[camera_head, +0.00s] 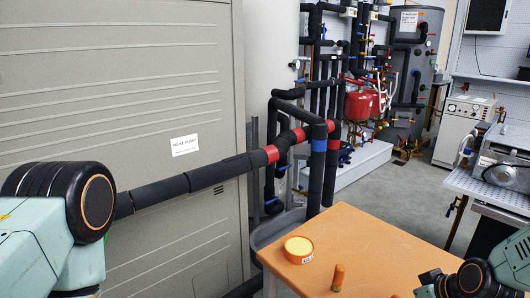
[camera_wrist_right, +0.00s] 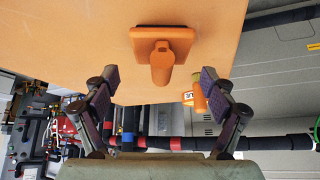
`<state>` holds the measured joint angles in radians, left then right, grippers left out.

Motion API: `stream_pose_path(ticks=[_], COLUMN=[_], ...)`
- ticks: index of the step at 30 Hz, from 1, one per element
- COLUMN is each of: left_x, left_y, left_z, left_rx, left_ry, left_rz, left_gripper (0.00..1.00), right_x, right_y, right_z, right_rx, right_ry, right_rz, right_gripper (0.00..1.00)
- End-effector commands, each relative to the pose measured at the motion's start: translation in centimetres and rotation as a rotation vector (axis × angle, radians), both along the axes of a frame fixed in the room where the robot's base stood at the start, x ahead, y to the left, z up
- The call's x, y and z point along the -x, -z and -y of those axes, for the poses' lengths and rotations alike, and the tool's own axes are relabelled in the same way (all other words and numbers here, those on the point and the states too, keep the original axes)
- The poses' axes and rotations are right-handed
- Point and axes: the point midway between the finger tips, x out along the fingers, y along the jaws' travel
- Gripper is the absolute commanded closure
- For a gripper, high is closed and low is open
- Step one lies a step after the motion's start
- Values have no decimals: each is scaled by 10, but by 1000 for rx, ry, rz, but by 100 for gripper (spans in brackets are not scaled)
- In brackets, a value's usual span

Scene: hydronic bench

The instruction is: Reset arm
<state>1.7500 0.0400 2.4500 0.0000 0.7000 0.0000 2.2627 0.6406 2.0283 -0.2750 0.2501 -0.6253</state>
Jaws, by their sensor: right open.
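My right gripper (camera_wrist_right: 158,82) shows in the right wrist view with its two dark fingers spread wide apart and nothing between the pads. Beyond the fingers, an orange piece with a square base and a rounded stem (camera_wrist_right: 163,60) is on the orange tabletop (camera_wrist_right: 75,40). In the head view my right arm (camera_head: 475,278) comes in at the lower right; its fingertips cannot be made out there. My left arm (camera_head: 75,205) fills the lower left, and its gripper is out of frame.
A round orange tin with a yellow top (camera_head: 299,247) and a small orange cylinder (camera_head: 338,278) stand on the orange table (camera_head: 370,243). Black insulated pipes (camera_head: 210,174) run behind it, past a grey cabinet (camera_head: 120,90). A red vessel (camera_head: 362,105) is farther back. Open floor (camera_head: 420,190) lies beyond the table.

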Motion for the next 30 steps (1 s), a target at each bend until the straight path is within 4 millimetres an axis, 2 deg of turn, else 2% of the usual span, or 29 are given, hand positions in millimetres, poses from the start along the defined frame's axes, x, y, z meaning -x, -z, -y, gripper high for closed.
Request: stream_pose_path(ticks=[3, 19, 21, 30], left_x=[0, 0, 0, 0], left_y=[14, 54, 42, 16], left_z=[0, 0, 0, 0], left_rx=[0, 0, 0, 0], left_ry=[0, 0, 0, 0], left_rz=[0, 0, -1, 0], left_gripper=[52, 52, 52, 52], right_x=[-5, -26, -27, -26], right_y=[12, 50, 34, -11], right_z=[-2, -9, -9, -9], right_rx=[2, 1, -1, 0], right_ry=[-2, 1, 2, 1], right_rz=[1, -1, 2, 2], right_gripper=[16, 16, 16, 16])
